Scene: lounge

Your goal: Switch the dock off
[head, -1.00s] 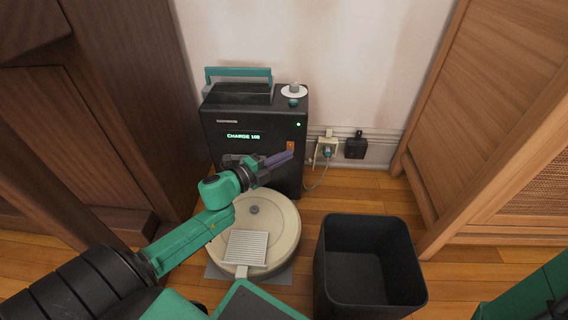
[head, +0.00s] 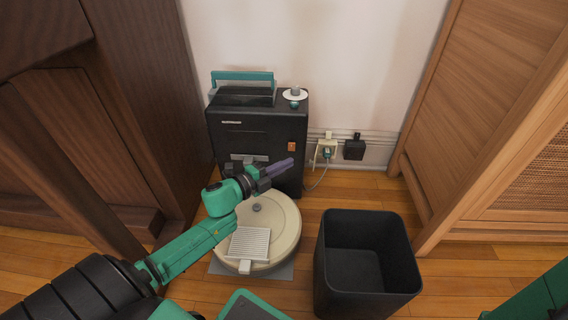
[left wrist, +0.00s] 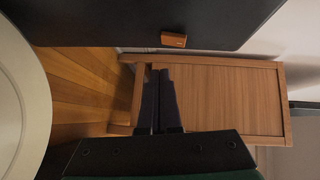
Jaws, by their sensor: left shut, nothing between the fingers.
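The dock (head: 250,136) is a black box with a teal handle against the wall in the head view. Its front shows no lit text and no green light. An orange-brown rocker switch (head: 291,147) sits on its right front; the switch also shows in the left wrist view (left wrist: 174,40). My left gripper (head: 290,163) is shut and empty, just below the switch and apart from it in the picture. Its closed fingers (left wrist: 160,85) show in the left wrist view. Of my right arm, only a green part shows at the lower right; its gripper is out of view.
A round cream robot vacuum (head: 285,222) lies on the floor before the dock. A black open bin (head: 325,262) stands to its right. A wall socket with plugs (head: 327,148) is right of the dock. Wooden cabinets (head: 480,110) flank both sides.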

